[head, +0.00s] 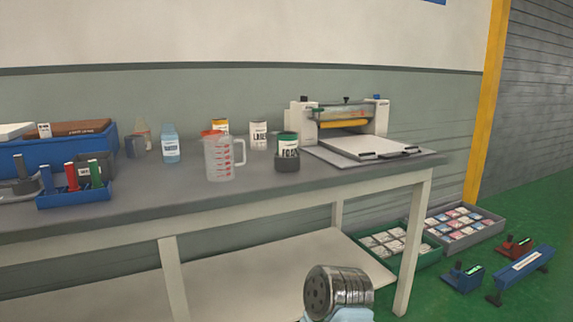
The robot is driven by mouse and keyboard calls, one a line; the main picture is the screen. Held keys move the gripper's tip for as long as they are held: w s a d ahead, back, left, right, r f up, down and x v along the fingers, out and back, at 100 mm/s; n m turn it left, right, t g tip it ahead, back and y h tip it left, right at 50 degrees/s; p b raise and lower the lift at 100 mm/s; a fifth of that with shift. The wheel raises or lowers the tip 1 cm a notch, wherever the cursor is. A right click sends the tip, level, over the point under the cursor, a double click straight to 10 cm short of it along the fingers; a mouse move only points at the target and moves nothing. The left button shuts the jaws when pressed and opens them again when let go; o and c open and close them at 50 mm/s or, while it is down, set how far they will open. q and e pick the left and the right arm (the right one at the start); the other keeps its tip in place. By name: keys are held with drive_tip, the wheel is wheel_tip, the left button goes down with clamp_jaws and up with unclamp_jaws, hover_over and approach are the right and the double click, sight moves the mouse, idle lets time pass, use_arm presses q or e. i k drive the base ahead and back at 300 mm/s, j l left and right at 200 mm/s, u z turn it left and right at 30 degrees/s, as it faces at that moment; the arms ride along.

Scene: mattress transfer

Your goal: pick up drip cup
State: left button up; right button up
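No object is labelled as a drip cup. A short dark grey cup (287,165) stands near the table's front edge, and a green-topped can with a white label (288,143) sits upright in or directly behind it; I cannot tell which. A clear measuring jug (219,160) with red marks stands upright to its left, handle to the right. Neither gripper's fingers show. A silver round part with holes, seemingly mine, rises at the bottom centre, in front of the table and below its top.
The grey table (130,197) also holds a blue bottle (170,145), a white can (258,135), a roller press (345,125) and blue trays (75,196) at left. Crates (400,262) and small tools lie on the green floor at right. A lower shelf (250,285) is bare.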

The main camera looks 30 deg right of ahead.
sight(282, 164)
drive_tip(key=j+z, duration=0.15)
drive_tip(key=z, duration=0.2)
drive_tip(key=j+z, duration=0.15)
drive_tip(key=z, duration=0.25)
drive_tip(key=j+z, duration=0.1)
drive_tip(key=z, duration=0.25)
